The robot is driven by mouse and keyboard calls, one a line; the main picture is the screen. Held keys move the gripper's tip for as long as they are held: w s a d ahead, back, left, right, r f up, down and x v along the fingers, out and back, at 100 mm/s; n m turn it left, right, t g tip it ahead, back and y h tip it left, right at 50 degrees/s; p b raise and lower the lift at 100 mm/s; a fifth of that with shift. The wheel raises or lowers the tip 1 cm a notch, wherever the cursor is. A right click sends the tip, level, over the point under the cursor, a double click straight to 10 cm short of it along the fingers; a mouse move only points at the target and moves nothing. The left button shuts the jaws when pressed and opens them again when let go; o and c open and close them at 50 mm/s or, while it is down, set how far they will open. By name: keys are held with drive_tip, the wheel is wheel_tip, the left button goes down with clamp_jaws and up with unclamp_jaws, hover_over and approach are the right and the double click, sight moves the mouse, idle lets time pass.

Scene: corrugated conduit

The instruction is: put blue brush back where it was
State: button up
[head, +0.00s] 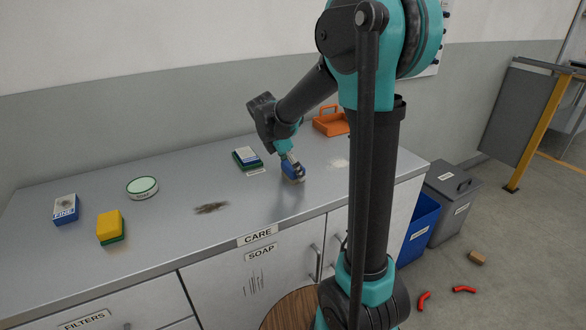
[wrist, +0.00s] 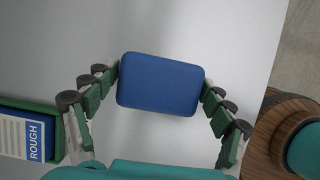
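The blue brush (head: 293,170) is at my gripper, over the right part of the grey counter (head: 165,230). In the wrist view the brush's flat blue back (wrist: 160,84) lies between the two fingers of my gripper (wrist: 161,86), which meet its left and right sides. My gripper (head: 290,163) points down at the counter in the head view, and pale bristles show under the blue back. I cannot tell whether the bristles touch the counter.
A green holder with a ROUGH-labelled block (head: 247,157) is close left of the brush. An orange caddy (head: 331,121) stands behind; a pale patch (head: 338,163) lies right.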

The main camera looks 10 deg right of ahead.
drive_tip(key=shift+o, duration=0.5)
drive_tip(key=shift+r, duration=0.1)
drive_tip(key=v, duration=1.2)
